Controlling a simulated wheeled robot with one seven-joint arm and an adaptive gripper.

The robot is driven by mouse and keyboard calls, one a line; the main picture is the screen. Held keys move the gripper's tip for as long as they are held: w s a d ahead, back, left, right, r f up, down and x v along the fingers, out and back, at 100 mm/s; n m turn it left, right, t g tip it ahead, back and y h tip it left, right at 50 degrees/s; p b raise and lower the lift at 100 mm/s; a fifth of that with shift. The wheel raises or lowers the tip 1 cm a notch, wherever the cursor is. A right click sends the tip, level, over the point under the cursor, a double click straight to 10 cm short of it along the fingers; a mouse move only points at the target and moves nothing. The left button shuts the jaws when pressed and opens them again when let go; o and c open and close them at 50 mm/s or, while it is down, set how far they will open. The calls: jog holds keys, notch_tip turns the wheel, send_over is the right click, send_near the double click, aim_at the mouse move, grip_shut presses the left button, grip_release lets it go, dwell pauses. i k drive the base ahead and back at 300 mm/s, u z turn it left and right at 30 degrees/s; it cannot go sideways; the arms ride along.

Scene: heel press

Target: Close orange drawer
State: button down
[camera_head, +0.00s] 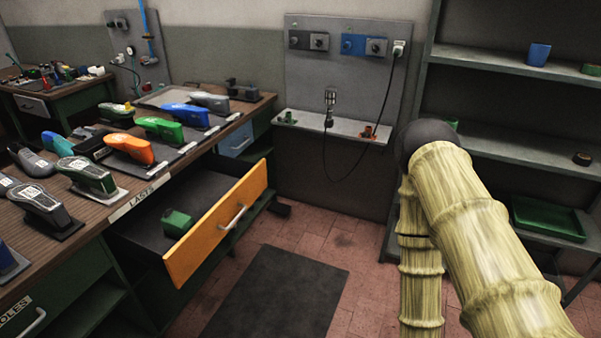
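The orange drawer (216,228) is pulled out from the workbench on the left. Its orange front faces right and carries a light metal handle (234,218). A small green block-like object (177,222) lies inside on the dark drawer floor. My arm, in a ribbed yellowish cover, rises at the right of the view, well apart from the drawer. My gripper does not show in this view.
The wooden bench top (75,206) holds several shoe lasts, including an orange one (130,148). A dark mat (278,298) lies on the red tile floor before the drawer. Shelves (510,147) with a green tray (548,218) stand at the right. Floor between is clear.

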aim_at(217, 190)
jog(key=u, duration=0.3)
jog(key=i, duration=0.85)
jog(key=u, duration=0.6)
